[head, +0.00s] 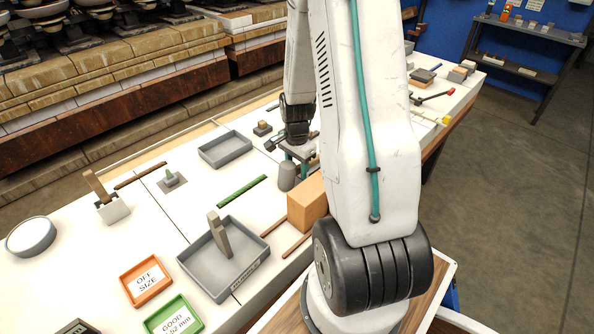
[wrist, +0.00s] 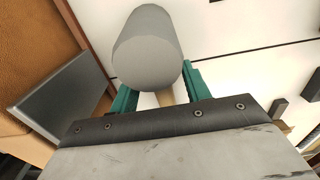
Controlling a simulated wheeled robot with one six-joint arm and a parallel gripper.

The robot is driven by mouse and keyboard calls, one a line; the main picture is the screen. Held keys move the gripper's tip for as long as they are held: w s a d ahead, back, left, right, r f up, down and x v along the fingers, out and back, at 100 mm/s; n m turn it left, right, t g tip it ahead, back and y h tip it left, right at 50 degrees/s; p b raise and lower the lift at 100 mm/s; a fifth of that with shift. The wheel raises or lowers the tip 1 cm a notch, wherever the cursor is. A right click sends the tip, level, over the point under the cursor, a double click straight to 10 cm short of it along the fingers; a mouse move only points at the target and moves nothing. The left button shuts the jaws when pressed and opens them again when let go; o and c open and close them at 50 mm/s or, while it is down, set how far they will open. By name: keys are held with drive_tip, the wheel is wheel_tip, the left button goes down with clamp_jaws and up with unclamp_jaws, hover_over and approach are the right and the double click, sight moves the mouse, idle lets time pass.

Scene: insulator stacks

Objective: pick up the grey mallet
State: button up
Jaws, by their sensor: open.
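The grey mallet shows in the wrist view as a thick grey cylindrical head (wrist: 147,48) with a short piece of tan handle (wrist: 165,98) below it. My gripper (wrist: 160,88) is open, with one teal finger on each side of the handle. The head lies just beyond the fingertips. I cannot tell whether either finger touches the handle. In the head view my gripper (head: 298,153) is low over the white table, just above the grey mallet head (head: 287,177). My arm and gripper hide the rest of the mallet there.
An orange-brown block (head: 308,202) stands close to the mallet; a grey slab (wrist: 62,95) shows left in the wrist view. A grey tray (head: 196,268) holding an upright piece and a green strip (head: 242,191) lie to the left. Another grey tray (head: 226,150) stands farther back.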

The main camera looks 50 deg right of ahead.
drive_tip(key=shift+f, duration=0.45)
clamp_jaws()
drive_tip(key=shift+r, duration=0.15)
wheel_tip(320, 180, up, 10)
drive_tip(key=shift+f, duration=0.1)
idle(0.4)
